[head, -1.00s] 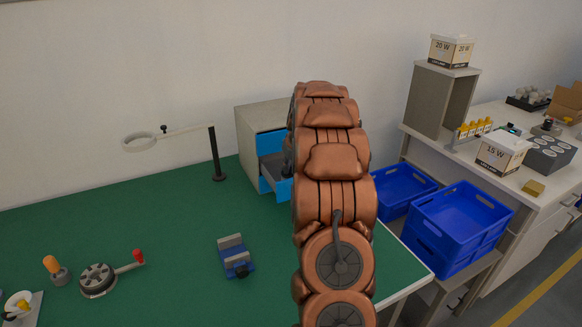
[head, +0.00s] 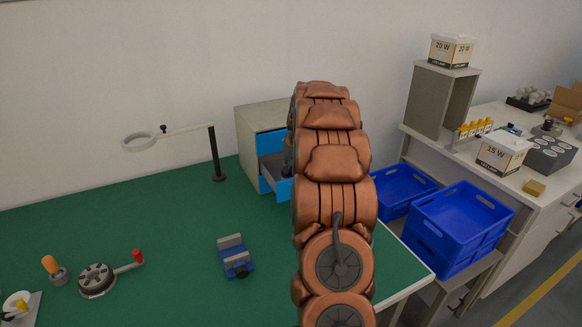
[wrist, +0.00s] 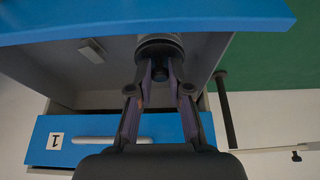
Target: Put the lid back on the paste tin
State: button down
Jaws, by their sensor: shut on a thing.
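In the wrist view my gripper (wrist: 160,72) is shut on a small dark knob in front of a round dark grey thing (wrist: 160,44). This looks like the lid, perhaps with the tin behind it. I cannot tell lid and tin apart or whether they touch. It is at an open drawer with a blue front (wrist: 150,24) and grey inside. In the head view my copper arm covers most of the gripper and the thing it holds. The open drawer (head: 272,168) of the small cabinet shows just left of the arm.
The cabinet (head: 258,117) stands at the back of the green table (head: 150,235). A ring lamp on a post (head: 217,155), a blue vise (head: 235,258) and a crank device (head: 97,279) stand to the left. Blue crates (head: 460,225) are to the right. In the drawer lies a small grey block (wrist: 92,50).

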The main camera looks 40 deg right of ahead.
jog(key=c, duration=1)
grip_release()
jog(key=shift+o, duration=0.4)
jog(key=o, duration=0.4)
notch_tip(320, 180, up, 7)
jog(key=shift+p, duration=0.3)
jog(key=shift+c, duration=0.4)
grip_shut()
dwell(0.8)
